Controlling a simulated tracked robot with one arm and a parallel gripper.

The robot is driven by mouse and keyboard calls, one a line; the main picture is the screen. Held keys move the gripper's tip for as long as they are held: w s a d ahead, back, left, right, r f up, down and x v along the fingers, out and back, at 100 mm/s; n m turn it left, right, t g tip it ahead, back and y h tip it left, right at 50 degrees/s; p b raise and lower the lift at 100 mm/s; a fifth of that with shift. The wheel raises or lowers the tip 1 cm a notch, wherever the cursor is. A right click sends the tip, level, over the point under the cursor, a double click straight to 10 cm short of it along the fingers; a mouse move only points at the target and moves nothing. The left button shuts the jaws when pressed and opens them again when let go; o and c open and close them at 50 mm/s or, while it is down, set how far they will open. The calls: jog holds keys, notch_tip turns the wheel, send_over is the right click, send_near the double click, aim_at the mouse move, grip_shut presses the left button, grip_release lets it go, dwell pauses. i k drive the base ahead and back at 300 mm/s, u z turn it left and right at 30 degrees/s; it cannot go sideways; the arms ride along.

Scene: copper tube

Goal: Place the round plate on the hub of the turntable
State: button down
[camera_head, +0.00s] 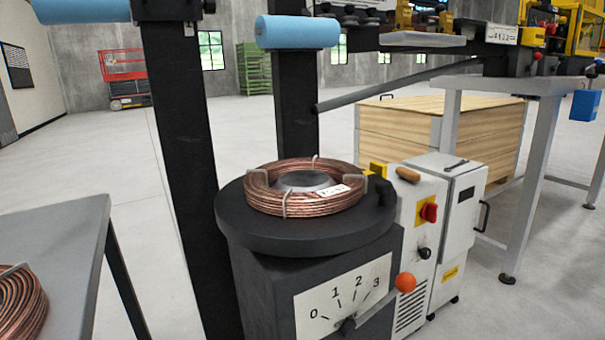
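The turntable is a dark round disc (245,228) on a dark box-shaped pedestal (258,290) with a 0 to 3 dial plate (345,300) on its front. A coil of copper tube (315,206) lies flat on it, bound with pale clips and carrying a white label. A grey round hub surface (305,181) shows inside the coil's opening. I cannot make out a separate loose round plate. My gripper is not in view, so whether it holds anything is not shown.
Dark posts (185,140) with blue rollers (297,32) stand at and behind the turntable. A white control cabinet (425,225) is close on its right. A grey table (55,240) with another copper coil (18,305) is at left. A wooden crate (400,130) stands behind.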

aim_at(304, 176)
jog(key=z, duration=0.05)
jog(key=i, duration=1.3)
